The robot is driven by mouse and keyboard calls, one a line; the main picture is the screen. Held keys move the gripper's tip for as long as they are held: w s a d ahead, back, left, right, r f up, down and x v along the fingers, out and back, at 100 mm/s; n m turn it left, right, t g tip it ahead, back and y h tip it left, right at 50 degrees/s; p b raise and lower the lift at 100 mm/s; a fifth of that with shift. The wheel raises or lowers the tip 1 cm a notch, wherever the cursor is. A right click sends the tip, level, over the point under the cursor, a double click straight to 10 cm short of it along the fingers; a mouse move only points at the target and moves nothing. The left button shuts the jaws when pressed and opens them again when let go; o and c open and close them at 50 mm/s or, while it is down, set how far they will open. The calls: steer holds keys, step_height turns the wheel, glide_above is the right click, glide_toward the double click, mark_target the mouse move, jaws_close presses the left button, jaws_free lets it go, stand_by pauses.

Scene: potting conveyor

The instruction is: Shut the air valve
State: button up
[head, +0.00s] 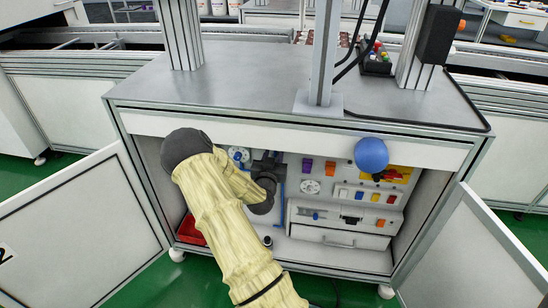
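My arm, in a pale yellow sleeve, reaches into the open cabinet under the workbench. My gripper (266,164) is at its dark end, in front of the left part of the back panel. It is small and partly hidden by the wrist, so its fingers cannot be made out. A thin blue upright bar (280,178) shows just right of it; whether they touch is unclear. A round white dial with blue on it (238,155) is just left of the gripper. I cannot tell for certain which blue part is the air valve, or its position.
A white dial (310,186), purple and orange blocks, a switch box (367,195) and a drawer (338,237) fill the cabinet's right. A blue ball (371,154) shows before the top edge. Open doors flank the cabinet; a red tray (190,231) lies low left.

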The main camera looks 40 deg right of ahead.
steer(key=shift+w+d, duration=0.2)
steer(key=shift+d, duration=0.05)
jaws_close()
